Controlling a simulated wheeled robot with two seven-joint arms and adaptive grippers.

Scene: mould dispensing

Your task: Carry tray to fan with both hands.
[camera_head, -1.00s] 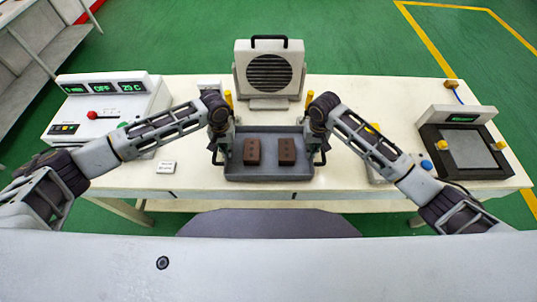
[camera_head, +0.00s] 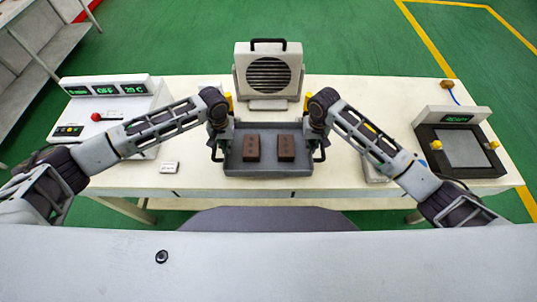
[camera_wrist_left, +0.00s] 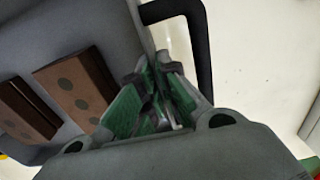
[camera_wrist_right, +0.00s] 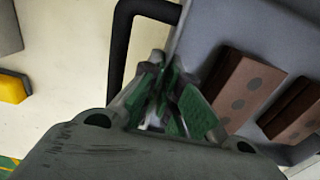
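The grey tray (camera_head: 269,168) is in the middle of the white table in the head view, in front of the fan (camera_head: 268,72). Two brown dotted blocks, a left one (camera_head: 252,148) and a right one (camera_head: 286,148), lie in it. My left gripper (camera_head: 219,145) is at the tray's left side and my right gripper (camera_head: 317,145) at its right side. In the left wrist view the fingers (camera_wrist_left: 155,95) close on the tray's side by its black handle (camera_wrist_left: 198,40). The right wrist view shows the same with the fingers (camera_wrist_right: 165,95). Whether the tray is clear of the table is unclear.
A white console (camera_head: 110,105) with green readouts stands at the left, and a dark-framed device (camera_head: 462,145) at the right. Yellow posts (camera_head: 228,101) stand beside the fan. A small white label (camera_head: 169,167) lies left of the tray. A narrow table strip separates tray and fan.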

